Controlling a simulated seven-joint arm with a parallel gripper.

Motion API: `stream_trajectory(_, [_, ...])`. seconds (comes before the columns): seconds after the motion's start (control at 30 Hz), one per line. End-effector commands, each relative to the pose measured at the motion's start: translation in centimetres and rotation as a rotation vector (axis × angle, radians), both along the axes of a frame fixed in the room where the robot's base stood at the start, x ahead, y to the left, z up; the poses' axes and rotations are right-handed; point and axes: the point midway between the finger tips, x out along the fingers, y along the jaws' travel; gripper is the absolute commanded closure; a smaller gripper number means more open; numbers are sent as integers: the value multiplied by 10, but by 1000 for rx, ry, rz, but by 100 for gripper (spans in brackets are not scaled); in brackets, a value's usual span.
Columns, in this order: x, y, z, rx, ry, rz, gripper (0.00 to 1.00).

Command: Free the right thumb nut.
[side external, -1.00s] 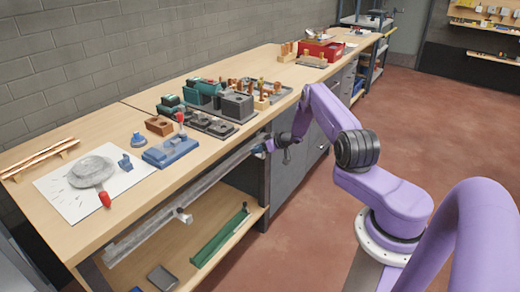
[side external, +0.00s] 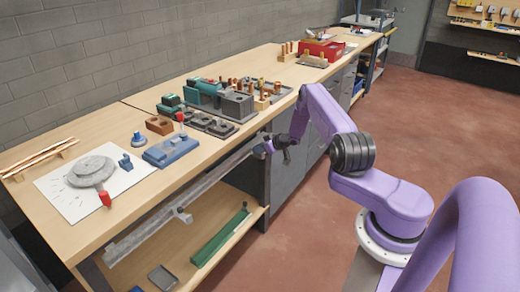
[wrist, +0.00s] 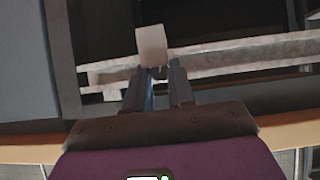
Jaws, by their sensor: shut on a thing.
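A long grey metal rail (side external: 215,178) runs along the front of the bench, below the worktop edge; it also crosses the wrist view (wrist: 240,55). My gripper (side external: 265,147) is at the rail's right end. In the wrist view my gripper (wrist: 160,75) has its two fingers close around a small part at the rail, which I take to be the right thumb nut; the fingers mostly hide it. A pale block (wrist: 152,45) stands just beyond the fingertips. Another fitting (side external: 183,215) sits farther left along the rail, clear of my gripper.
The wooden worktop (side external: 100,217) above holds a blue fixture (side external: 170,151), a round grey casting (side external: 90,171) on white paper and several dark blocks. A lower shelf carries a green tray (side external: 220,240) and a grey tray (side external: 162,278). The floor in front is open.

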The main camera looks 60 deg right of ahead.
Motion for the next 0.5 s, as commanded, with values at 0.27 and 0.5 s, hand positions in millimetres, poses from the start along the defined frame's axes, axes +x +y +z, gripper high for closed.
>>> stream_trajectory(0.27, [11,7,8,-126,-21,17,100])
stream_trajectory(0.5, [11,9,7,-219,-21,16,100])
